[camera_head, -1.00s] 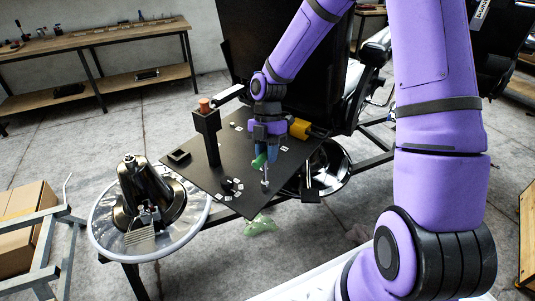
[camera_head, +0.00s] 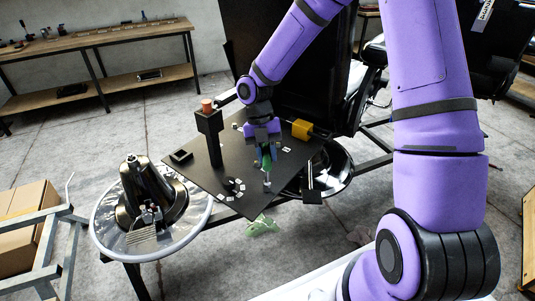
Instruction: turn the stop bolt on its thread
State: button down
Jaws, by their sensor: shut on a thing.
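The stop bolt looks to be the small upright metal piece (camera_head: 267,182) standing on the black board (camera_head: 230,175). A green part (camera_head: 266,162) shows at its upper end, between my fingertips. My gripper (camera_head: 265,157) points down from above and is shut on this green-topped piece. The thread is too small to make out, and the fingers hide part of the top.
A black post with a copper-coloured top (camera_head: 208,108) stands on the board to the left of my gripper. A yellow block (camera_head: 301,129) lies at the right. A round tray (camera_head: 105,225) with dark metal parts is at the left. A green cloth-like thing (camera_head: 261,226) hangs below the board's front edge.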

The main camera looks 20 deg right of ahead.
jog(key=n, duration=0.1)
jog(key=n+h, duration=0.1)
jog(key=n, duration=0.1)
jog(key=shift+w+a+n+h, duration=0.1)
jog(key=shift+a+n+h, duration=0.1)
jog(key=shift+n+h, duration=0.1)
jog(key=shift+r, duration=0.15)
